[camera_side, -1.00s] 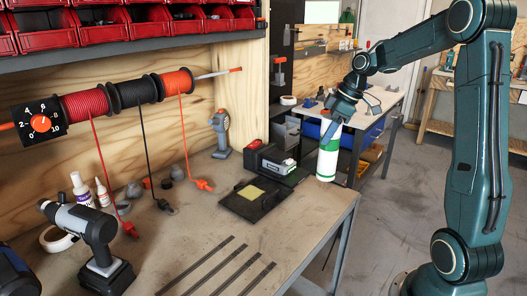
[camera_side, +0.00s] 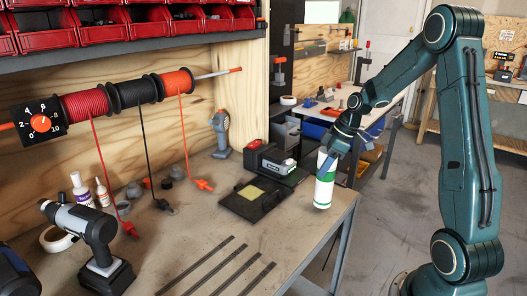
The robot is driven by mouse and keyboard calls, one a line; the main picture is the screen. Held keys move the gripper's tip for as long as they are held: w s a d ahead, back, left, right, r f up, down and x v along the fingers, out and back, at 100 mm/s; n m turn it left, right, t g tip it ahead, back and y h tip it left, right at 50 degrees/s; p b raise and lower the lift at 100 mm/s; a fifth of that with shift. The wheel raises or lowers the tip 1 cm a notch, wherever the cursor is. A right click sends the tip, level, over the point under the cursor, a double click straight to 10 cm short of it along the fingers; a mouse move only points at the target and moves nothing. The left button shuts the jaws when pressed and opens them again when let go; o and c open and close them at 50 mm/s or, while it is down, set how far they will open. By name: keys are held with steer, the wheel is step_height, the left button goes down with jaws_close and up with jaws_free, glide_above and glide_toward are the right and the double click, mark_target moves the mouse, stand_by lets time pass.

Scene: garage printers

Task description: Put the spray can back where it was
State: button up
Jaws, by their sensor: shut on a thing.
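The spray can (camera_side: 324,188) is a white cylinder with green bands, near the right end of the workbench (camera_side: 200,232). My gripper (camera_side: 333,152) is shut on its upper part from above and the right. The can is close to upright, with a slight tilt. I cannot tell whether its base touches the bench top or hangs just above it. The gripper hides part of the can's top.
A black device with a yellow pad (camera_side: 251,193) and a battery charger (camera_side: 272,160) stand left of the can. A cordless drill (camera_side: 90,240) is at the front left. Dark strips (camera_side: 225,262) lie at the front. Bench top between them is clear.

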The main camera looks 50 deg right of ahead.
steer(key=shift+f, duration=1.45)
steer(key=o, duration=1.5)
steer(key=v, duration=1.2)
